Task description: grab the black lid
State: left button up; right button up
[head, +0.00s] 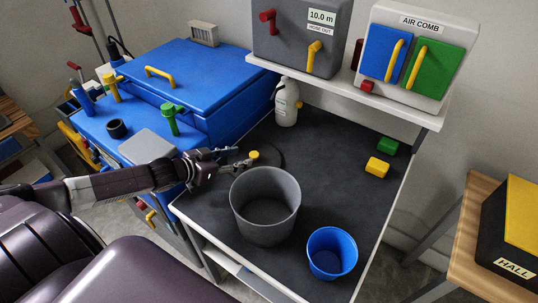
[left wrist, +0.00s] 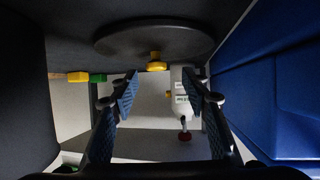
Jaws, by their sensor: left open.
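The black lid (head: 271,160) is a flat round dark disc with a yellow knob (head: 254,155). It lies on the dark table top, behind the grey bucket. My left gripper (head: 240,159) reaches in low from the left, at the lid's left side, with its tips close to the knob. In the left wrist view the lid (left wrist: 150,38) is at the top, with its knob (left wrist: 156,66) near the line between the two spread fingers (left wrist: 160,84). My right gripper is not in view.
A grey bucket (head: 265,232) stands close in front of the lid, with a blue bucket (head: 332,253) right of it. A white bottle (head: 286,104) stands behind. A blue chest (head: 205,75) borders the left. Yellow (head: 377,167) and green (head: 387,146) blocks lie right. The table's middle right is clear.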

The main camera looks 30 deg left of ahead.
aim_at(253, 154)
pick_arm(q)
jog(key=shift+w+d+f, duration=0.15)
jog(key=shift+w+d, duration=0.05)
jog(key=shift+w, duration=0.2)
jog(key=shift+w+d+f, duration=0.15)
jog(key=shift+w+f, duration=0.05)
jog(key=shift+w, duration=0.05)
jog(key=shift+w+d+f, duration=0.15)
jog(key=shift+w, duration=0.4)
jog(key=x, duration=0.2)
jog(key=shift+w+d+f, duration=0.1)
jog(key=shift+w+d, duration=0.15)
jog(key=shift+w, duration=0.1)
jog(key=shift+w+d+f, duration=0.15)
jog(key=shift+w+f, duration=0.2)
jog(key=shift+w, duration=0.2)
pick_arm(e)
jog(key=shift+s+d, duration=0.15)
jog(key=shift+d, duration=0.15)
pick_arm(q)
jog(key=shift+c, duration=0.5)
grip_shut()
